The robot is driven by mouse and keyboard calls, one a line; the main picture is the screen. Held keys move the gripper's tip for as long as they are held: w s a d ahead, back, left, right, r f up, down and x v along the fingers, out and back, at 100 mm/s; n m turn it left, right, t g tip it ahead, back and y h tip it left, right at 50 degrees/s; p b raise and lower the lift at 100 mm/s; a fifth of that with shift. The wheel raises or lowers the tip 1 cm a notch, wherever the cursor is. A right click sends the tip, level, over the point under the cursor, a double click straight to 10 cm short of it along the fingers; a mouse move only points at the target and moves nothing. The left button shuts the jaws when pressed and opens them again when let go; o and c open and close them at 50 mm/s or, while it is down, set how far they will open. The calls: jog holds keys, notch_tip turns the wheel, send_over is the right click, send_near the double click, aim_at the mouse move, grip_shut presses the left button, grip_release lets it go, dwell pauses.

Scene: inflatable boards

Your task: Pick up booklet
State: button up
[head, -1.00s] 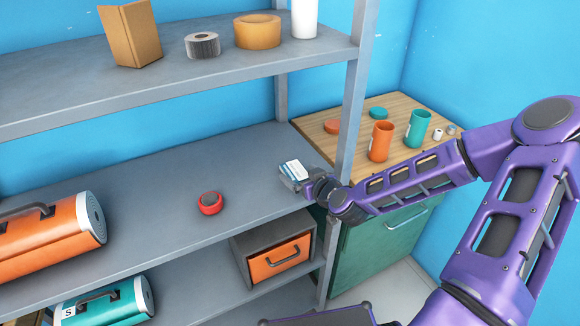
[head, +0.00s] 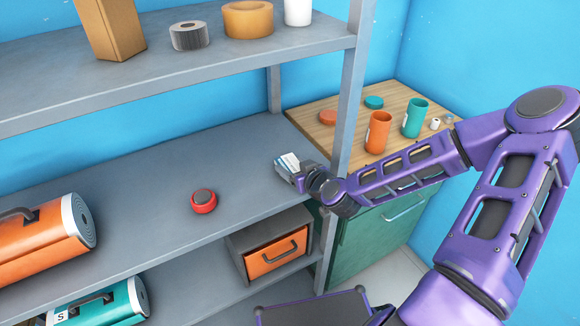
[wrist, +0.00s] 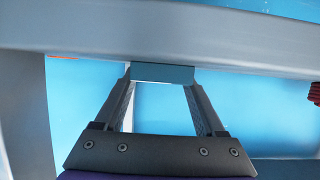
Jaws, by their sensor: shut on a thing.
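The booklet (head: 287,163) is a small white and blue item at the right end of the grey middle shelf. My gripper (head: 290,175) is shut on it, reaching in beside the shelf's front right post. In the wrist view my two fingers (wrist: 162,85) hold the booklet (wrist: 162,73), which shows as a blue-grey edge between the fingertips. Its far side is hidden. I cannot tell whether it touches the shelf.
A red round object (head: 204,201) lies on the middle shelf to the left. The shelf post (head: 350,100) stands close to my arm. A wooden-topped cabinet (head: 345,150) holds orange and teal cups. The upper shelf (head: 200,70) carries tape rolls and a box.

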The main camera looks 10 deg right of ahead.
jog(key=shift+c, duration=1.1)
